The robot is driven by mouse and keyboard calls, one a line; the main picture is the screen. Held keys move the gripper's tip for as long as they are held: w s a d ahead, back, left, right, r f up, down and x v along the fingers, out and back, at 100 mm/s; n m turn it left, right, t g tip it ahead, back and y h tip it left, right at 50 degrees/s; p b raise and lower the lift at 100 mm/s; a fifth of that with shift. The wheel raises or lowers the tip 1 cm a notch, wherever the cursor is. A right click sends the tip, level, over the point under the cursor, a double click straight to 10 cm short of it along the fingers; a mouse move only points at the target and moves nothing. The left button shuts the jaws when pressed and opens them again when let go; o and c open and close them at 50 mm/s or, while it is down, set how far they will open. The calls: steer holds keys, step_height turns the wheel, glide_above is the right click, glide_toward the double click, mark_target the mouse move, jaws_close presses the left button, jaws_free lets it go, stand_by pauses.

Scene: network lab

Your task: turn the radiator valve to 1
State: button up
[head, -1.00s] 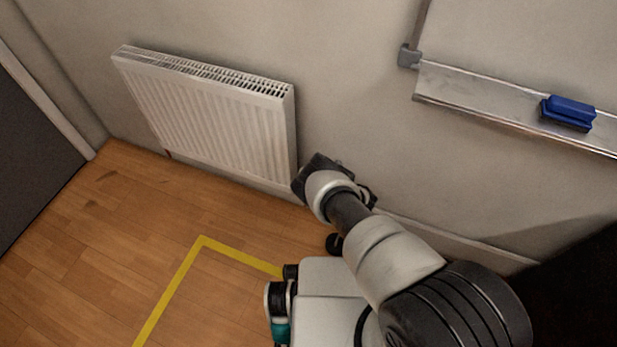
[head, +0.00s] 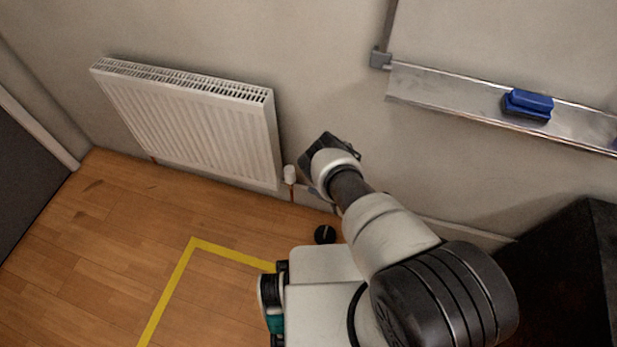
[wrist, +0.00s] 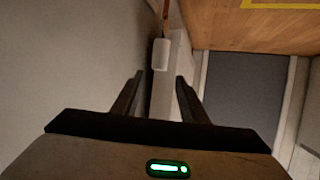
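The radiator valve (head: 290,174) is a small white cylinder on a reddish pipe, low beside the right end of the white radiator (head: 190,120). In the wrist view the valve (wrist: 161,54) is ahead of the fingertips, roughly between their lines and apart from them. Its scale marks are too small to read. My gripper (wrist: 159,78) is open and empty. In the head view my gripper (head: 308,163) is just right of the valve, near the wall, with its fingers hard to make out.
A metal whiteboard tray (head: 450,100) with a blue eraser (head: 528,104) juts from the wall at upper right. A dark cabinet (head: 560,270) stands at lower right. The wooden floor (head: 120,220) left of my base is clear, with yellow tape (head: 170,292) on it.

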steer(key=v, duration=0.3)
stand_by(0.6)
